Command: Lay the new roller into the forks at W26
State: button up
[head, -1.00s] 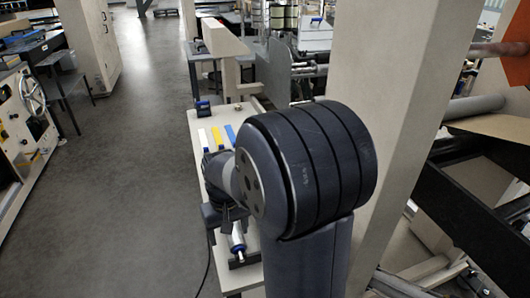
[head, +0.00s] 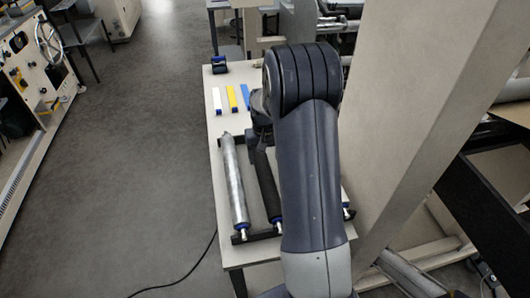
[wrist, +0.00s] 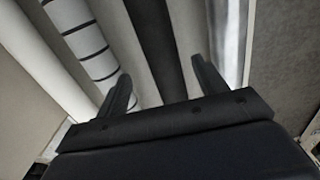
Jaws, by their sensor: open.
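Several rollers lie side by side on a dark rack (head: 240,239) on a cream table. In the head view a silver roller (head: 233,185) is leftmost, with a black roller (head: 266,185) beside it. My arm hides most of the others. The wrist view shows the silver roller (wrist: 231,40), the black roller (wrist: 155,45), a white roller with black rings (wrist: 86,40) and a plain pale roller (wrist: 45,65). My gripper (wrist: 163,84) is open and empty, its fingers on either side of the black roller's line in the picture. I cannot tell which roller is new. No W26 label is readable.
White, yellow (head: 232,98) and blue strips lie at the table's far end, near a small dark blue object (head: 219,65). A large cream post (head: 430,110) stands close on the right. Open floor (head: 130,170) lies left, with a cable across it.

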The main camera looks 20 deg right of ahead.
aim_at(264, 169)
notch_tip(264, 169, down, 9)
jog(key=b, duration=0.6)
jog(key=shift+f, duration=0.2)
jog(key=shift+c, duration=0.2)
jog(key=shift+r, duration=0.1)
jog(key=c, duration=1.3)
jog(key=shift+o, duration=0.2)
jog(key=shift+r, duration=0.15)
jog(key=shift+r+p, duration=2.5)
jog(key=shift+r, duration=1.1)
